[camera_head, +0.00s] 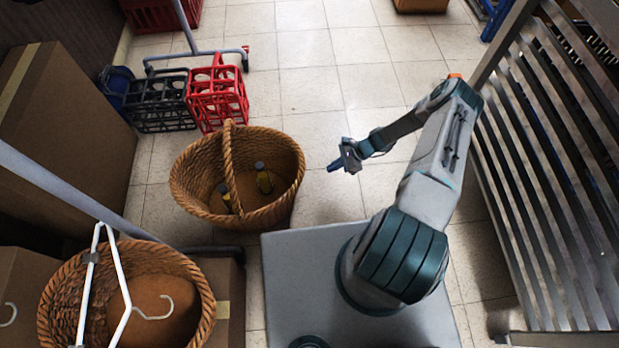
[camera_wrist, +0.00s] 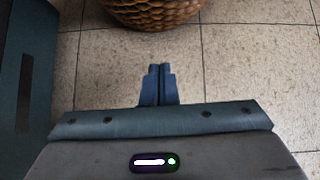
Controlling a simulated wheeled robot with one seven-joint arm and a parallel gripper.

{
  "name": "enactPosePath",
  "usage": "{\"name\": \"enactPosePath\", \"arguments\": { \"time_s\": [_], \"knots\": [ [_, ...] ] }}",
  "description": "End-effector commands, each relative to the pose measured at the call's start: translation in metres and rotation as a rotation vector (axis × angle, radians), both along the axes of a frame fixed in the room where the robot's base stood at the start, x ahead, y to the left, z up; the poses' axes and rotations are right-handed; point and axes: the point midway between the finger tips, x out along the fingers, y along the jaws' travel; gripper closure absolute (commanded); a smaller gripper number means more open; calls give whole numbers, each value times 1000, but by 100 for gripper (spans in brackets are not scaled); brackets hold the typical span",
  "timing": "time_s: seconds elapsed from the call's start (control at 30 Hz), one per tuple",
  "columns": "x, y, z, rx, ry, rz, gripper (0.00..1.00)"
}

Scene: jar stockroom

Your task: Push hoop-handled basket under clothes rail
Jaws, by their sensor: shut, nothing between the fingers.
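The hoop-handled basket (camera_head: 285,150) is brown wicker with a tall arched handle. It stands upright on the tiled floor, left of my gripper, with two small dark-capped jars (camera_head: 264,178) inside. Its lower wall also shows at the top of the wrist view (camera_wrist: 150,12). My gripper (camera_head: 336,165) is shut and empty, a short way right of the basket and apart from it. Its blue fingers also show together in the wrist view (camera_wrist: 159,84). The clothes rail (camera_head: 75,204) is a grey metal bar at the left, with white hangers (camera_head: 122,290) near it.
A second wicker basket (camera_head: 203,290) sits at the lower left by cardboard boxes (camera_head: 60,110). Red (camera_head: 217,97) and dark (camera_head: 160,105) bottle crates stand behind the hoop-handled basket. A slatted metal rack (camera_head: 545,170) stands at the right. Floor between basket and rack is mostly clear.

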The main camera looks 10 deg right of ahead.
Motion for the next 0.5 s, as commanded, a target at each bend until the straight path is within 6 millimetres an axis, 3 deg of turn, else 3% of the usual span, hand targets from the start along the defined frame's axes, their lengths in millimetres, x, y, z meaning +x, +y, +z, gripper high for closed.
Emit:
{"name": "enactPosePath", "arguments": {
  "time_s": [0.17, 0.5],
  "knots": [
    [-2, 15, -18, 3, 3, -1, 100],
    [-2, 66, -70, 2, 3, 0, 100]
  ]
}}
